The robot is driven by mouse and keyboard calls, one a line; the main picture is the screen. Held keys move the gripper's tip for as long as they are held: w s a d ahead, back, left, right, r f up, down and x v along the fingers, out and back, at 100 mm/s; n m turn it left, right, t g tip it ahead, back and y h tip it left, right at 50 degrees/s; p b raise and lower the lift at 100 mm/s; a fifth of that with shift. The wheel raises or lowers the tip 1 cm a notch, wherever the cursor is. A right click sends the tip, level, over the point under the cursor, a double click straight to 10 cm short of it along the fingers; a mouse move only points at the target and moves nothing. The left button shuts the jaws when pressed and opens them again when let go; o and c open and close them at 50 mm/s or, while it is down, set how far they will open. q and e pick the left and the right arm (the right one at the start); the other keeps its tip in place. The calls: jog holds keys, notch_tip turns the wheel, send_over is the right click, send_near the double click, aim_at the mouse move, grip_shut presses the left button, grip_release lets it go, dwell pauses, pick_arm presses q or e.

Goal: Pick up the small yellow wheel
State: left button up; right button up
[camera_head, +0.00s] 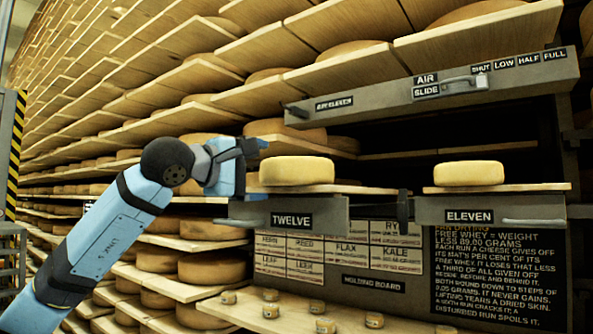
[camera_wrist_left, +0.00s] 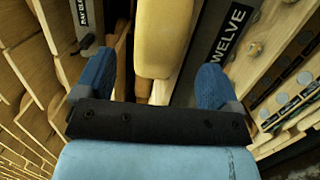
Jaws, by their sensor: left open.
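A pale yellow cheese wheel (camera_head: 297,170) lies flat on a wooden board above the TWELVE plate. A similar yellow wheel (camera_head: 469,173) lies on the board above the ELEVEN plate. I cannot tell for sure which one is the small yellow wheel. My left gripper (camera_head: 243,166) is just left of the wheel at TWELVE, its jaws open and empty. In the left wrist view, the open left gripper (camera_wrist_left: 153,78) has blue fingers on either side, and the wheel (camera_wrist_left: 163,38) shows ahead between them, apart from both. My right gripper is not in view.
The TWELVE housing (camera_head: 290,215) and ELEVEN housing (camera_head: 488,211) stick out under the boards. A grey AIR SLIDE beam (camera_head: 430,88) hangs above the wheels. Several tiny wheels stand on a low shelf (camera_head: 250,318). Shelves of large wheels fill the left.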

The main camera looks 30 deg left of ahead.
aim_at(269, 169)
pick_arm(q)
jog(key=p+x, duration=0.1)
jog(key=x, duration=0.3)
jog(key=shift+a+r, duration=0.1)
jog(key=shift+a, duration=0.05)
jog(key=shift+w, duration=0.15)
jog(key=c, duration=1.5)
jog(key=shift+c, duration=0.7)
jog(key=shift+r, duration=0.15)
